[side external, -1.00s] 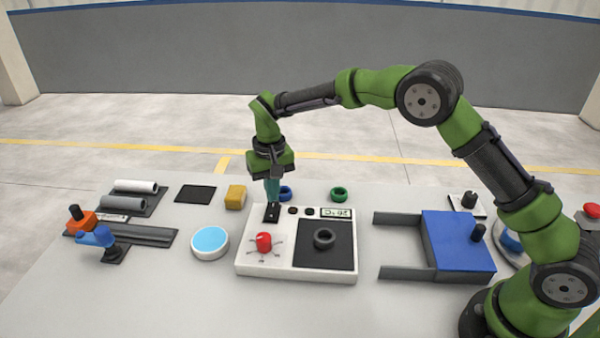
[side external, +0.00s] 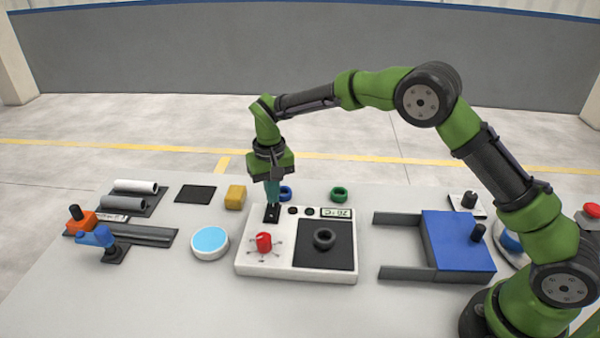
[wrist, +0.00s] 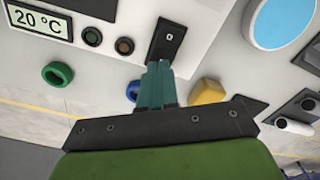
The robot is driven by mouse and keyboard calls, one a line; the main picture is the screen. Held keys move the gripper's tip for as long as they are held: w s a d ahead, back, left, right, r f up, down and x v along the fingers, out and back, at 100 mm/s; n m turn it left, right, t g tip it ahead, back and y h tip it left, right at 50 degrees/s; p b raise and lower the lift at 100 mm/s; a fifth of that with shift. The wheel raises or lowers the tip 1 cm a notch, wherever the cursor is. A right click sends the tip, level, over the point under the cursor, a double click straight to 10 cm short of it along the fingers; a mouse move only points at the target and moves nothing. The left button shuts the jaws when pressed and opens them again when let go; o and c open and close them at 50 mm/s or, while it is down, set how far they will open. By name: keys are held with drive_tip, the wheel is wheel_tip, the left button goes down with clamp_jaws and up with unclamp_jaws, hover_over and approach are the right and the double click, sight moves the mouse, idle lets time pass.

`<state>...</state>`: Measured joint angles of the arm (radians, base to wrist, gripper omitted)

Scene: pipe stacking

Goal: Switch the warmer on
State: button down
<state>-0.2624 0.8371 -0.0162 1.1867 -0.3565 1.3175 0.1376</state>
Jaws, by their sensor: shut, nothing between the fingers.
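The warmer (side external: 247,265) is a white box with a red knob (side external: 264,242), a dark plate and a small display (side external: 336,212). In the wrist view the display (wrist: 38,19) reads 20 °C. A black rocker switch (side external: 271,214) sits at the warmer's back left corner; it also shows in the wrist view (wrist: 168,38). My gripper (side external: 272,203) is shut and empty, pointing down with its fingertips at the back end of the switch. I cannot tell whether they touch it. Two round indicators (wrist: 108,41) beside the switch look dark.
A dark ring (side external: 324,238) lies on the warmer's plate. Behind the warmer are a blue ring (side external: 286,193), a green ring (side external: 339,194) and a yellow block (side external: 235,197). A blue-topped round dish (side external: 210,243) stands left, and a blue box (side external: 457,243) right.

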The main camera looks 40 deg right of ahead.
drive_tip(key=shift+f, duration=0.7)
idle(0.3)
drive_tip(key=shift+r, duration=3.55)
